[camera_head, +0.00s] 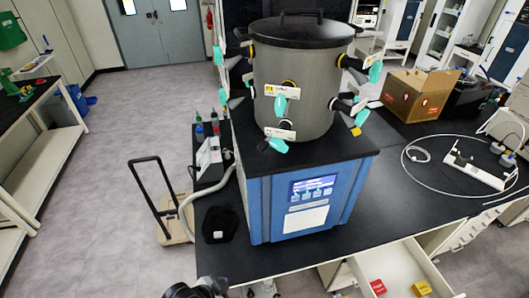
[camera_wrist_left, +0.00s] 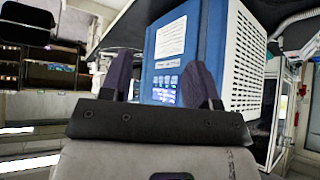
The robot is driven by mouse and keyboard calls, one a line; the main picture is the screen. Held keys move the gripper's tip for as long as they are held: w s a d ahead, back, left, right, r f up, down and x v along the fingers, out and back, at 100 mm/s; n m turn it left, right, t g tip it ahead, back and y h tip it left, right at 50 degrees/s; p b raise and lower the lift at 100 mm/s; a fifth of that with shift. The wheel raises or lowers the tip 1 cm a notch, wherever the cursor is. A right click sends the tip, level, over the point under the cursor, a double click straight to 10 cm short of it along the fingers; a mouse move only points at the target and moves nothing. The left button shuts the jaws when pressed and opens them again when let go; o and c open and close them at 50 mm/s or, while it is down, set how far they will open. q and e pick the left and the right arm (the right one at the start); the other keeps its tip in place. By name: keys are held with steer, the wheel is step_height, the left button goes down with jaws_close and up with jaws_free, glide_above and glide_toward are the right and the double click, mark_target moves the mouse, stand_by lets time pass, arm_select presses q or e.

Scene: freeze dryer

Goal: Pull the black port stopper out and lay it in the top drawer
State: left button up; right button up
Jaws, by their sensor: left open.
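The freeze dryer has a grey drum (camera_head: 292,85) with a black lid, on a blue base (camera_head: 300,200). Several black port fittings, one of them at the right (camera_head: 352,63), stick out around the drum, most with teal valve handles. I cannot tell which is the stopper. An open drawer (camera_head: 405,258) shows at the bottom right, below the bench top. My left gripper (camera_wrist_left: 162,82) is open and empty in the left wrist view, with the blue base beyond its fingers. A dark part of my arm shows at the head view's bottom edge. My right gripper is not in view.
The drawer holds a red item (camera_head: 377,287) and a yellow item (camera_head: 422,289). A black object (camera_head: 220,224) lies left of the base. A hose (camera_head: 190,205) runs beside it. A cardboard box (camera_head: 420,92) and a white power strip (camera_head: 475,172) are on the right.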

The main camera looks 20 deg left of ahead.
arm_select(q)
steer(key=w+r+m+t+h+b, duration=0.1)
steer(key=w+r+m+h+b, duration=0.15)
steer(key=w, duration=0.55)
steer(key=w+r+m+t+h+b, duration=0.15)
steer(key=w+r, duration=0.25)
steer(key=w, duration=0.4)
steer(key=w+a+r+m+t+h+b, duration=0.1)
steer(key=w+a+r+t, duration=0.3)
steer(key=w+r, duration=1)
steer(key=a+r+h+b, duration=0.1)
steer(key=a, duration=0.2)
steer(key=shift+w, duration=0.35)
steer(key=shift+h, duration=0.3)
